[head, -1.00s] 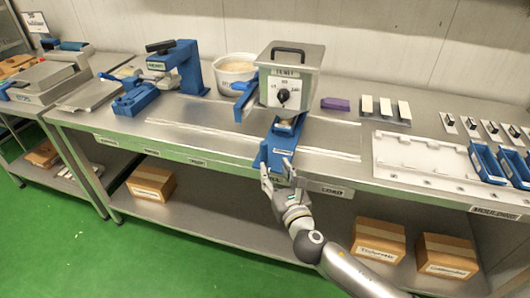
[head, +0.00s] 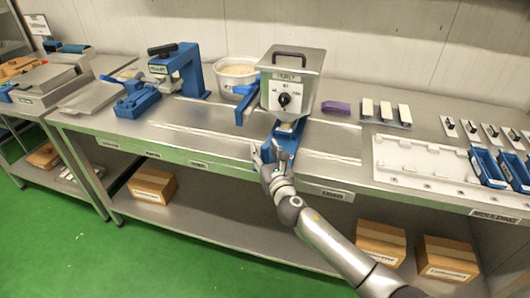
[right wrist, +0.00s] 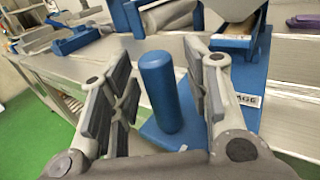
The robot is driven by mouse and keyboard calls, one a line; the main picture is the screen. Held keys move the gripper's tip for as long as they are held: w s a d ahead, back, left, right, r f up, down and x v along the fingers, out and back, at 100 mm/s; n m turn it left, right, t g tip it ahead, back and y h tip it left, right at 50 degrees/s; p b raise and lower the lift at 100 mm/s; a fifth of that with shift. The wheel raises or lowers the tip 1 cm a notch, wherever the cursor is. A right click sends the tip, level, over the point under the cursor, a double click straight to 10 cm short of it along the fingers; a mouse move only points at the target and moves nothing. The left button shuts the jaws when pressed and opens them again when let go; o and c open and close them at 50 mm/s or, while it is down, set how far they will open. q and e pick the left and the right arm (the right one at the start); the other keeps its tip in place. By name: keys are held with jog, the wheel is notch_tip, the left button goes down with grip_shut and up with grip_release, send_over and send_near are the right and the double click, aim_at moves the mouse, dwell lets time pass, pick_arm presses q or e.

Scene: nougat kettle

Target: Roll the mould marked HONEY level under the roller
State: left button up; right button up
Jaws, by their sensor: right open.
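A grey box with a dial and a top handle (head: 290,85) stands at the middle of the bench; I cannot tell whether the roller is inside it. A blue carriage (head: 291,130) sticks out below its front. In the right wrist view its upright blue post (right wrist: 160,92) rises from a blue base (right wrist: 185,128) with a label ending in "AGE". My right gripper (head: 271,152) is at the carriage's front end. Its open fingers (right wrist: 160,75) stand either side of the post, with gaps showing. I cannot read HONEY on any mould. My left gripper is out of view.
A blue press (head: 178,70) and a white tub (head: 236,72) stand left of the box. Blue trays (head: 487,166) and a white board (head: 420,160) lie right. A purple block (head: 336,107) and several pale bars (head: 385,110) lie behind. Free bench lies left of the carriage.

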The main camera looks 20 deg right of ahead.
grip_shut()
dwell(0.4)
